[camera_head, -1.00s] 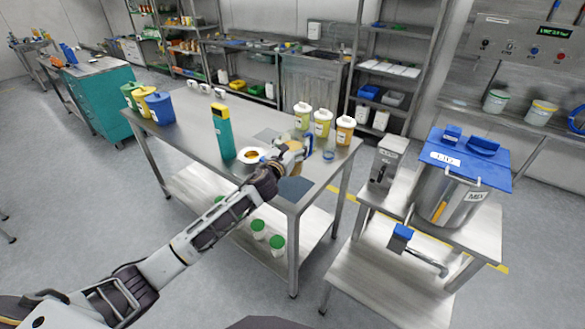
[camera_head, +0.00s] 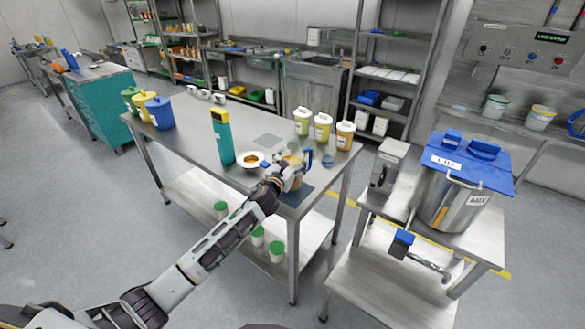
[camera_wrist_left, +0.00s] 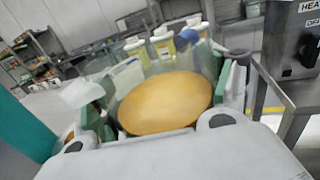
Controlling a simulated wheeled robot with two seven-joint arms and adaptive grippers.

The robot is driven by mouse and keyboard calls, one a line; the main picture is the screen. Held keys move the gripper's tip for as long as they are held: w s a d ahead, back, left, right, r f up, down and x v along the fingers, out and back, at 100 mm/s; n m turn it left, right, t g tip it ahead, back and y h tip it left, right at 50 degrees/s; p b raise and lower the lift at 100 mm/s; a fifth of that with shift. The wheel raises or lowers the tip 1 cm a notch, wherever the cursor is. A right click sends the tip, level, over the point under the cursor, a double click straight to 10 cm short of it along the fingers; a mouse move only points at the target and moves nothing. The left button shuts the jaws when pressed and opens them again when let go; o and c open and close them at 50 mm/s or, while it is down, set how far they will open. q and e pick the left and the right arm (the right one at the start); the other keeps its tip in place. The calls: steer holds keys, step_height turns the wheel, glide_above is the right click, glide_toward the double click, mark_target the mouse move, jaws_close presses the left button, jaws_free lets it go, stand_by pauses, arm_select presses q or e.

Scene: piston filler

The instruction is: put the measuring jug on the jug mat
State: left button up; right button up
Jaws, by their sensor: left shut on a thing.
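The measuring jug (camera_head: 293,164) is clear with amber contents and a blue handle. My left gripper (camera_head: 286,172) is shut around it near the right end of the steel table. In the left wrist view the jug (camera_wrist_left: 165,103) sits between the two fingers, and its amber surface looks tilted in the picture. A flat dark blue-grey mat, apparently the jug mat (camera_head: 297,198), lies at the table's front right corner. The jug appears at the mat's far edge; the gripper hides its base, so I cannot tell whether it touches. My right gripper is out of view.
A teal bottle with a yellow top (camera_head: 222,137) and a white dish (camera_head: 251,160) stand left of the jug. Several lidded bottles (camera_head: 322,127) stand behind it. A grey square (camera_head: 267,141) lies mid-table. A side stand holds a blue-lidded steel pot (camera_head: 447,195).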

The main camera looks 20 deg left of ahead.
arm_select(q)
steer(key=shift+f, duration=0.7)
steer(key=shift+f+b, duration=0.35)
steer(key=shift+f, duration=0.45)
steer(key=o, duration=1.4)
steer(key=shift+f, duration=0.2)
steer(key=shift+c, duration=0.2)
steer(key=o, duration=0.5)
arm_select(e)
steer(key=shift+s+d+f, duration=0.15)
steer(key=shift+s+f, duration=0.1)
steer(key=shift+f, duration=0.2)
arm_select(q)
steer(key=shift+r, duration=0.1)
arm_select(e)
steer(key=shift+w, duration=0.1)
